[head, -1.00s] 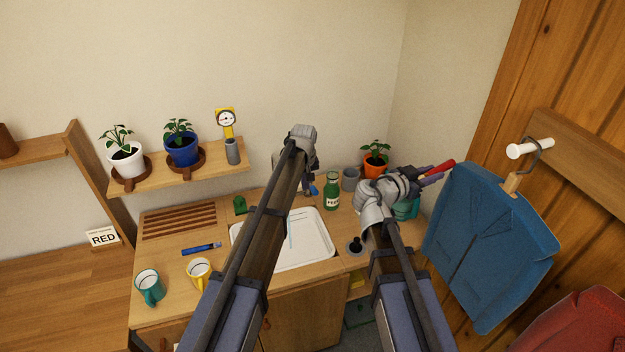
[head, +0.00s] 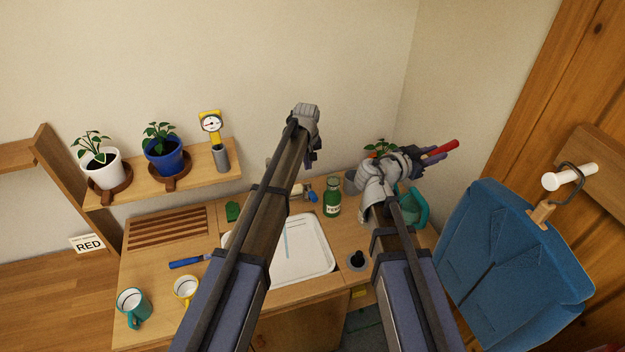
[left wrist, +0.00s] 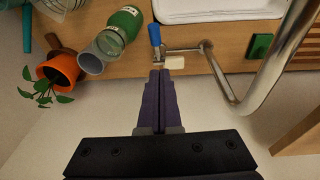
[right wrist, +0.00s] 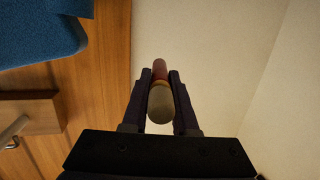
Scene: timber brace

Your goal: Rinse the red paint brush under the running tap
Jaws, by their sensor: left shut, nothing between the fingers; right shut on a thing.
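The red paint brush (head: 441,148) is in my right gripper (head: 425,157), raised at the right over the counter's back corner. The right wrist view shows a red part and a pale rounded end (right wrist: 160,106) between the fingers. My left gripper (head: 313,163) is shut and empty, above and behind the tap. In the left wrist view its fingers (left wrist: 159,75) point toward the tap's blue lever (left wrist: 154,35), just apart from it. The tap's metal spout (left wrist: 290,50) also shows there. A thin pale-blue water stream (head: 286,240) falls into the white sink (head: 310,262). My left arm hides part of the sink.
A green bottle (head: 332,205) and an orange-potted plant (left wrist: 62,70) stand near the tap. A teal jug (head: 418,208) is below my right gripper. A blue jacket (head: 510,265) hangs at right. Mugs (head: 132,304) and a blue-handled tool (head: 186,263) are on the left counter.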

